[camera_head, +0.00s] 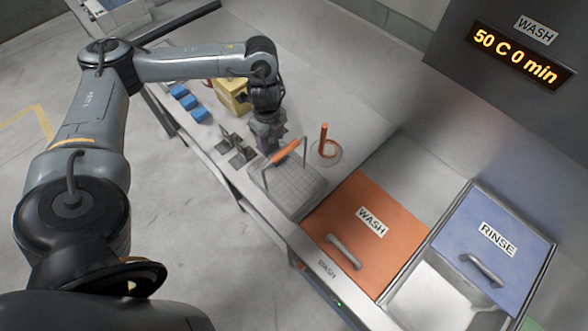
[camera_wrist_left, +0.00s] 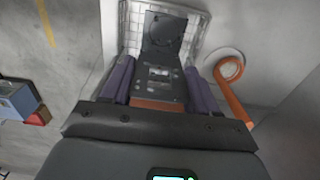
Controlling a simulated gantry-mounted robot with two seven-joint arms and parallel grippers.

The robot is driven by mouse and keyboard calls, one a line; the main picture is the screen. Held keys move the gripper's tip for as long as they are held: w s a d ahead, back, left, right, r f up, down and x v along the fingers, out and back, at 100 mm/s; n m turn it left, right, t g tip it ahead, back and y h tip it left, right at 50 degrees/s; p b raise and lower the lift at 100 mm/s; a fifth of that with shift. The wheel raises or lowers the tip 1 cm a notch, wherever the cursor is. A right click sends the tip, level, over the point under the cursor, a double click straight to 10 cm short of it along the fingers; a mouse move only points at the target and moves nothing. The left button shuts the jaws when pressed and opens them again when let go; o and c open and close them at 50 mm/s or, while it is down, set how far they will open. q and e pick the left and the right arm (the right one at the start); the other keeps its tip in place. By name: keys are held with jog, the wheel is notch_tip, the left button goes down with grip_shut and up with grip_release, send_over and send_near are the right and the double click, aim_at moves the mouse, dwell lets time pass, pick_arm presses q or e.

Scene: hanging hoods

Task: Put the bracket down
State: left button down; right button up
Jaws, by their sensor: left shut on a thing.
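My left gripper (camera_head: 270,143) points down over the wire basket (camera_head: 290,200) at the table's front edge. In the left wrist view, its purple fingers (camera_wrist_left: 158,85) are shut on a dark grey bracket (camera_wrist_left: 162,75) with holes. The bracket's far part shows against the basket mesh (camera_wrist_left: 199,22); I cannot tell whether it touches the basket. A dull orange strip shows at its near end. In the head view the held bracket is mostly hidden by the gripper. The basket's raised orange handle (camera_head: 286,152) is close beside the fingers. My right gripper is not in view.
Dark brackets (camera_head: 241,157) stand left of the basket. An orange upright hook (camera_head: 323,140) on a round base stands behind it. Blue blocks (camera_head: 184,97) and a yellow box (camera_head: 232,95) lie further left. The orange WASH lid (camera_head: 345,215) and blue RINSE lid (camera_head: 500,215) are to the right.

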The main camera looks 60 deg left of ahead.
aim_at(273, 151)
pick_arm(q)
notch_tip(273, 151, down, 5)
jog(key=shift+w+b, duration=0.1)
jog(key=shift+b, duration=0.25)
jog(key=shift+f, duration=2.4)
jog(key=shift+f, duration=0.1)
jog(key=shift+f, duration=0.5)
jog(key=shift+c, duration=1.4)
grip_release()
